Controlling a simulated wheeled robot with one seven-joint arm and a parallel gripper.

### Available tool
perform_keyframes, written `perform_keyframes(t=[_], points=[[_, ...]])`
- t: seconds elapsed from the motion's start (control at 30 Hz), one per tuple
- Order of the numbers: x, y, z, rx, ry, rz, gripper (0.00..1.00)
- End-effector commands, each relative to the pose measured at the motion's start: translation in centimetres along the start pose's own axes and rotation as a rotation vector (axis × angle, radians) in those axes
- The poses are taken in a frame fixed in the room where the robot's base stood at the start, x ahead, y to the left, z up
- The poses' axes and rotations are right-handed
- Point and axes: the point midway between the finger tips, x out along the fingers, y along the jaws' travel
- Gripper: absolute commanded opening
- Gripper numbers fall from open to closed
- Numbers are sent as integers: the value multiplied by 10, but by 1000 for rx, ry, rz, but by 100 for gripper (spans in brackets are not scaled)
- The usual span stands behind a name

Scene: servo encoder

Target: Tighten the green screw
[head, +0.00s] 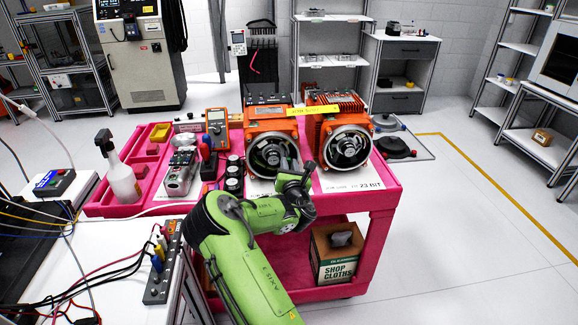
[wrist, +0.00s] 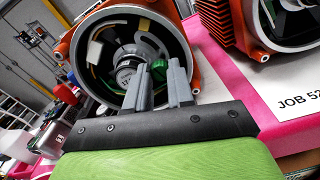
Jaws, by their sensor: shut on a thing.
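The green screw (wrist: 159,68) shows in the wrist view as a small green part between my fingertips, at the lower right inside the round opening of an orange servo motor (wrist: 184,20). My gripper (wrist: 158,76) is shut on it; the grey fingers hide most of it. Inside the opening are a metal hub (wrist: 127,62), wires and a pale tag. In the head view the same motor (head: 268,112) is the left of two, and my gripper (head: 296,172) is in front of its lower right side. The screw cannot be made out there.
A second orange motor (head: 337,103) stands close on the right on the pink cart (head: 377,192). A multimeter (head: 216,122), spray bottle (head: 121,171) and black cylinders (head: 233,176) stand left. A cloth box (head: 337,255) is on the lower shelf.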

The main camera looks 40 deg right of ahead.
Motion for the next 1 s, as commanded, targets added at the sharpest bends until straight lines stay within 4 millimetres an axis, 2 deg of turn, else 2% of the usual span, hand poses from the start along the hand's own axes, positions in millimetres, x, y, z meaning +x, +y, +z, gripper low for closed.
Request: perform_keyframes(t=[0.27, 1.0], points=[[0, 0, 1, 185, 0, 0, 0], [0, -2, 0, 889, -1, -1, 0]])
